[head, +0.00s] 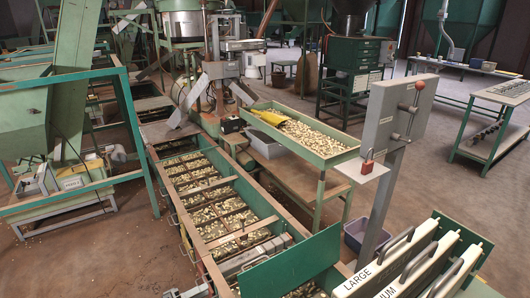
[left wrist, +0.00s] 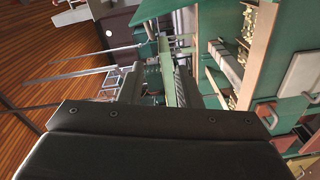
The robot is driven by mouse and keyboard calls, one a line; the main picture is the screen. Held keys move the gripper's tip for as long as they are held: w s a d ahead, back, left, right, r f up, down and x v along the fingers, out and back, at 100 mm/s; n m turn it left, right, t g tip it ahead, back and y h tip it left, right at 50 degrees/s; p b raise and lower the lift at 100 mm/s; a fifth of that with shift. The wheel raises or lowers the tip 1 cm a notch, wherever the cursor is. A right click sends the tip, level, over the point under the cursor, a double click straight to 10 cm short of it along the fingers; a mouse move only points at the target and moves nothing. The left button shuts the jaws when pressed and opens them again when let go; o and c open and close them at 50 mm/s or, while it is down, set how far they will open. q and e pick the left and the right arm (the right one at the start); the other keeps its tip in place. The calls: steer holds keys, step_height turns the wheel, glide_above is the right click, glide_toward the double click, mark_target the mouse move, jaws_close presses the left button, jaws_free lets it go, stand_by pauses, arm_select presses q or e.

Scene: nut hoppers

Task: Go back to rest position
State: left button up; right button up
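My left gripper (head: 188,292) shows only as a small grey part at the bottom edge of the head view, left of the long nut hopper (head: 164,185). In the left wrist view its two dark fingers (left wrist: 158,88) stand apart with a gap between them, and I see nothing held. Green and grey structures show beyond the gap. The hopper's compartments hold many small brass-coloured nuts. My right gripper is in neither view.
A green tray of nuts (head: 341,153) stands behind the hopper. A grey post panel (head: 395,115) with a red padlock (head: 367,160) rises at right. Brown floor (head: 100,250) is open at left.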

arm_select(q)
steer(key=s+a+f+y, duration=0.3)
steer(key=s+f+y, duration=0.1)
steer(key=s+f, duration=0.3)
steer(key=s+a+f+y+p, duration=0.1)
steer(key=s+a+f+y, duration=0.2)
steer(key=s+f+y, duration=0.3)
steer(key=s+a+f+y, duration=0.3)
steer(key=s+f, duration=0.4)
steer(key=f, duration=0.1)
arm_select(e)
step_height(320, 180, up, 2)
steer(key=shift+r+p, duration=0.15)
steer(key=shift+p, duration=0.5)
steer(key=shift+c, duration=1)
arm_select(q)
steer(key=s+d+f+m+g+y, duration=0.1)
steer(key=s+f+g, duration=0.3)
steer(key=s, duration=1.1)
steer(key=s+d+f+m+g, duration=0.1)
steer(key=s+f+m+g, duration=0.2)
steer(key=s, duration=1.2)
steer(key=f+g, duration=0.1)
steer(key=g, duration=0.2)
steer(key=shift+s+m+y, duration=0.15)
steer(key=shift+m+y, duration=0.15)
steer(key=shift+y, duration=0.1)
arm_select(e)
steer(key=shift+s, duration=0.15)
